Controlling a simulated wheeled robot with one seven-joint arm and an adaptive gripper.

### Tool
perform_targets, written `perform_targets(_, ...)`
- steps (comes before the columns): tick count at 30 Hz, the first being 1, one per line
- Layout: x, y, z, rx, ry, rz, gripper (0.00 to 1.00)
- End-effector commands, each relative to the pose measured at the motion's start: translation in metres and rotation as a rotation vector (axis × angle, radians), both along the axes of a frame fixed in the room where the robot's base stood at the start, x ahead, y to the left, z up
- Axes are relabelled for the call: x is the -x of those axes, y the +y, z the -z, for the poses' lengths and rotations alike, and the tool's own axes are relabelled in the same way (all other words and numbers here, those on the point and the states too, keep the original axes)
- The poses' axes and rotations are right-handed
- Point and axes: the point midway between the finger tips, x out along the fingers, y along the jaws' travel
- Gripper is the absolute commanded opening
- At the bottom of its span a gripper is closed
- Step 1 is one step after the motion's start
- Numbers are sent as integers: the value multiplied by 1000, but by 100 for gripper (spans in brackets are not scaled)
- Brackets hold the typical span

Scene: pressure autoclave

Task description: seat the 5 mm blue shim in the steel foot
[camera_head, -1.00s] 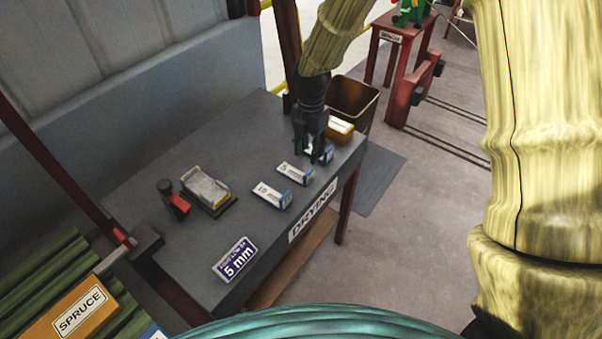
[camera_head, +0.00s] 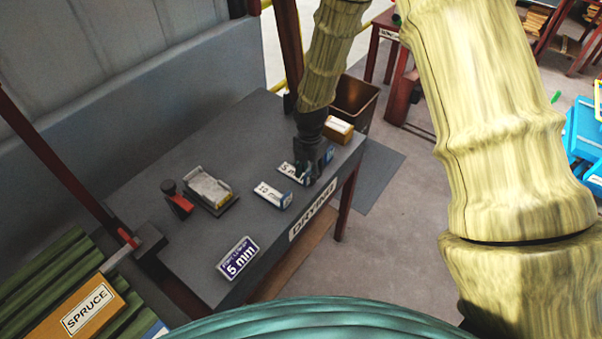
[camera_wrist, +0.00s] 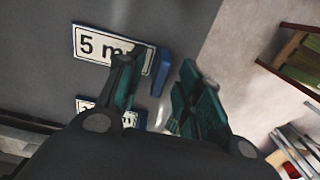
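My gripper (camera_head: 318,178) is low over the right end of the white "5 mm" label (camera_head: 288,171). In the wrist view its two teal fingers (camera_wrist: 157,78) are spread, with a gap between them. The blue shim (camera_wrist: 161,71) at the right end of the "5 mm" label (camera_wrist: 98,45) shows between the fingertips; I cannot tell whether either finger touches it. In the head view the gripper largely hides this shim. A pale grey block on a dark base (camera_head: 228,206), seemingly the steel foot, lies further left with a yellow strip on its near side.
A "10 mm" label with a blue end (camera_head: 286,201) lies just left of my gripper, and another blue piece (camera_head: 329,153) lies to its right. A red and black tool (camera_head: 177,198) stands beside the foot. A cardboard box (camera_head: 338,130) and a purple "5 mm" sign (camera_head: 238,258) are on the table.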

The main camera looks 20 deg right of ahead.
Motion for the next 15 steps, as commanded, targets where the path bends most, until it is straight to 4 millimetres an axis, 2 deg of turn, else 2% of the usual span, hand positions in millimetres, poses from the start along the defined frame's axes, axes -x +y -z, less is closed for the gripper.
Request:
perform_targets(4,0,0,8,1,1,-1,36)
perform_targets(12,0,0,9,0,0,-1,36)
perform_targets(15,0,0,9,0,0,-1,19)
